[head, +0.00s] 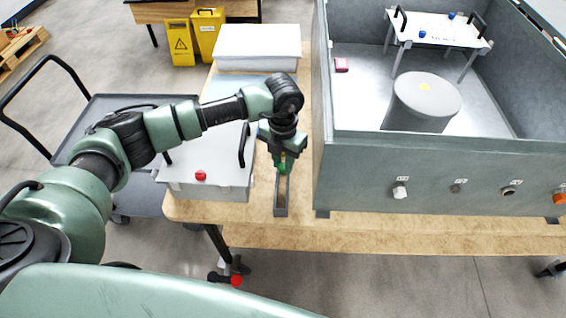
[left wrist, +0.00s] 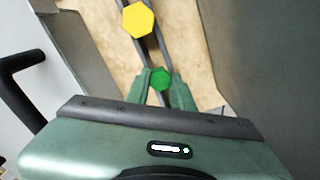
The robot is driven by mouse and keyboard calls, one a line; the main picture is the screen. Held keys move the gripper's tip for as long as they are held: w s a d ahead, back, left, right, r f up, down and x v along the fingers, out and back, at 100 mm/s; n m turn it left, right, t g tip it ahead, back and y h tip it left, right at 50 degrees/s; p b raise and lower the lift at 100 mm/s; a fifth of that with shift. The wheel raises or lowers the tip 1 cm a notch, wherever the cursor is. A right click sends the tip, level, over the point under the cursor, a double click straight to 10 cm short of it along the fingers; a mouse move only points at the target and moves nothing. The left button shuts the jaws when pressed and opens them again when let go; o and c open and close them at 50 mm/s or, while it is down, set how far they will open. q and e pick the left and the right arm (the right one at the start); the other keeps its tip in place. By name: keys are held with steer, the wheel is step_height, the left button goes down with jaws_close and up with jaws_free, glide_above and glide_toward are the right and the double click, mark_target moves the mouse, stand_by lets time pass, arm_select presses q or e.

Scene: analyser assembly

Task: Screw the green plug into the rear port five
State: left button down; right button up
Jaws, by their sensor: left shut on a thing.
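My left gripper (head: 282,163) points down over a narrow grey holder (head: 281,208) on the wooden table. It is shut on the green plug (head: 281,170), which is mostly hidden by the fingers. In the left wrist view the hexagonal top of the green plug (left wrist: 160,79) sits between my green fingertips (left wrist: 161,92). I cannot tell whether the plug is still seated in the holder. The large grey analyser case (head: 345,180) stands to the right, with several labelled ports along its near wall; the label text is too small to read. My right gripper is not in view.
A yellow hexagonal plug (left wrist: 138,20) is in the holder close to the green one. A white-grey box (head: 205,180) with a red knob and black handles stands left of the holder. A white fitting (head: 400,191) and an orange one (head: 560,197) stick out of the case wall.

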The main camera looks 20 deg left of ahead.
mark_target(283, 166)
arm_select(q)
steer(key=shift+r+p, duration=1.3)
steer(key=shift+r, duration=1.3)
